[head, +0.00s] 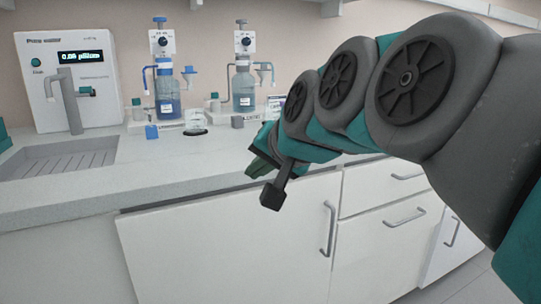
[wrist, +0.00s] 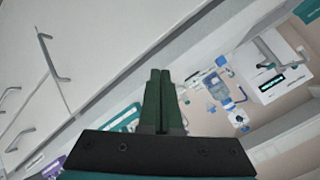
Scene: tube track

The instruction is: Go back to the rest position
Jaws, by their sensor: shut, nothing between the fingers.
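My gripper (head: 262,168) is at the end of my arm, in front of the counter's front edge and above the white cabinet doors in the head view. In the wrist view my gripper (wrist: 160,76) shows its two dark green fingers side by side, shut with nothing between them. The fingers touch nothing that I can see. My arm covers the right part of the head view and hides some of the counter there.
Cabinet doors (head: 240,240) with handles stand below my gripper.

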